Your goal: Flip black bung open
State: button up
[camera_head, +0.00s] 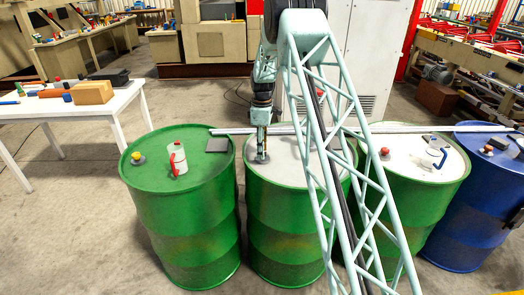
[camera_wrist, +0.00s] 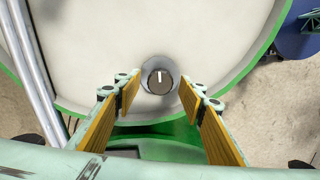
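The black bung (camera_wrist: 160,78) is a round dark cap with a white mark, set in a grey ring on a white drum lid (camera_wrist: 110,60) with a green rim. My gripper (camera_wrist: 159,93) is open, its two orange-padded fingers apart on the left and right of the bung in the wrist view. I see no contact between fingers and bung. In the head view my gripper (camera_head: 262,150) points down over the white lid of the second green drum (camera_head: 260,205). There the bung is hard to make out by the fingertips.
A green drum (camera_head: 185,230) with a red-handled jug (camera_head: 178,160) stands left. A white-topped green drum (camera_head: 425,210) and a blue drum (camera_head: 465,230) stand right. A long metal bar (camera_head: 228,131) crosses behind the gripper. A white table (camera_head: 30,110) is far left.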

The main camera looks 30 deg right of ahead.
jog(key=c, duration=0.8)
jog(key=shift+c, duration=0.2)
jog(key=shift+m, duration=0.4)
jog(key=m, duration=0.5)
jog(key=shift+p, duration=0.3)
jog(key=m, duration=0.5)
jog(key=shift+m, duration=0.4)
jog(key=m, duration=0.6)
jog(key=shift+m+p, duration=0.3)
jog(key=shift+d+m, duration=0.1)
jog(key=shift+m, duration=2.8)
